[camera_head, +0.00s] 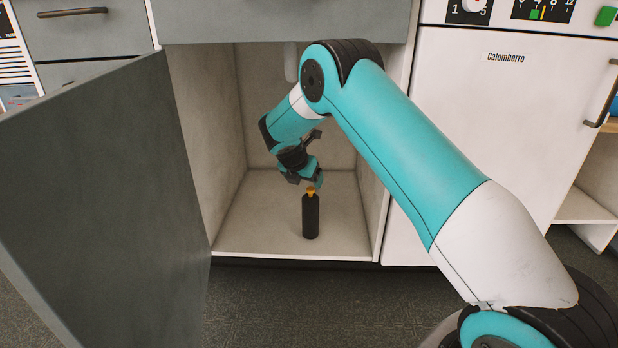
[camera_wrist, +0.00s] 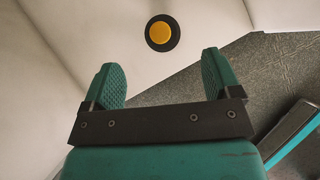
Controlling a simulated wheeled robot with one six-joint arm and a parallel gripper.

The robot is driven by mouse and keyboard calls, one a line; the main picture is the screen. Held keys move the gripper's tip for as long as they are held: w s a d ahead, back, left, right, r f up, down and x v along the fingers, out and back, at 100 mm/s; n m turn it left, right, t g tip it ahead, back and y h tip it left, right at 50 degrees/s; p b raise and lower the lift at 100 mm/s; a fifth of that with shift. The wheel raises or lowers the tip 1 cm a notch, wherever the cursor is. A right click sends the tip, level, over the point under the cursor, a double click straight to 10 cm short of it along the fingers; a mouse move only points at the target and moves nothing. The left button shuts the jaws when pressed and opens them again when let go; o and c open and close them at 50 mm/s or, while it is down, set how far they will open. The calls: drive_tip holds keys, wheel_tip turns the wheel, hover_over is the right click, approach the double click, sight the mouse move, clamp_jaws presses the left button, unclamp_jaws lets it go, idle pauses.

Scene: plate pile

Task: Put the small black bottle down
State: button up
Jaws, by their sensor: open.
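The small black bottle (camera_head: 311,217) with its yellow-orange cap stands upright on the cabinet floor (camera_head: 265,225), near the front edge. In the wrist view I see it from above, as a yellow cap (camera_wrist: 160,33) ringed by the black body. My gripper (camera_head: 308,182) is just above and behind the bottle's top in the head view. In the wrist view my gripper's two teal fingertips (camera_wrist: 165,75) are spread wide with nothing between them. The bottle lies beyond the fingertips, apart from both. Part of the gripper is hidden by my own wrist in the head view.
The cabinet's grey door (camera_head: 105,200) stands open on the left. The cabinet's side walls and the drawer front (camera_head: 285,20) above frame the opening. A white appliance (camera_head: 500,130) stands to the right. The cabinet floor around the bottle is clear.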

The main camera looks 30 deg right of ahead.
drive_tip(key=s+a+r+m+y+p, duration=0.1)
drive_tip(key=s+a+r+m+y, duration=0.5)
drive_tip(key=s+a+r, duration=0.8)
drive_tip(key=s+a+r+m+g+y, duration=0.1)
drive_tip(key=s+a+r+m, duration=0.1)
drive_tip(key=s, duration=0.7)
drive_tip(key=s+a+r+m+g+y, duration=0.1)
drive_tip(key=s+a+m, duration=0.4)
drive_tip(key=s, duration=0.5)
drive_tip(key=s+a+r+m+g+y, duration=0.1)
drive_tip(key=s+a+r+m, duration=0.2)
drive_tip(key=s, duration=0.7)
drive_tip(key=shift+a+r+m+g+y, duration=0.3)
drive_tip(key=shift+a+m, duration=0.15)
drive_tip(key=shift+m, duration=0.35)
